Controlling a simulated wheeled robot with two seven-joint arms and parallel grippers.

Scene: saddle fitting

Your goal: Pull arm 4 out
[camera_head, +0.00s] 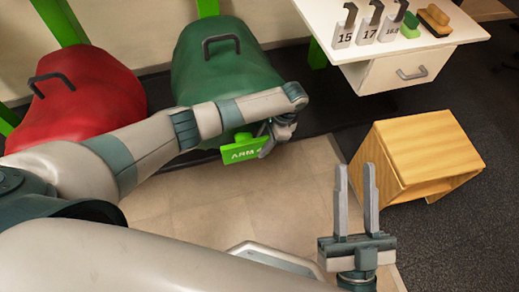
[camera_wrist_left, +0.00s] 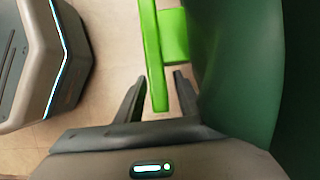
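A bright green arm marked "ARM", its number hidden by my gripper, (camera_head: 238,153) sticks out in front of the dark green saddle form (camera_head: 215,65). My left gripper (camera_head: 268,138) is at the right end of this green arm. In the left wrist view, the green arm (camera_wrist_left: 156,60) reaches down between the two fingers of my left gripper (camera_wrist_left: 160,78). The fingers are apart, with narrow gaps visible beside the arm. My right gripper (camera_head: 356,180) is open and empty, pointing up in front of the wooden box.
A red form with a handle (camera_head: 75,95) stands left of the green one. A wooden box (camera_head: 415,155) stands on the floor at right. Floor between box and green form is clear.

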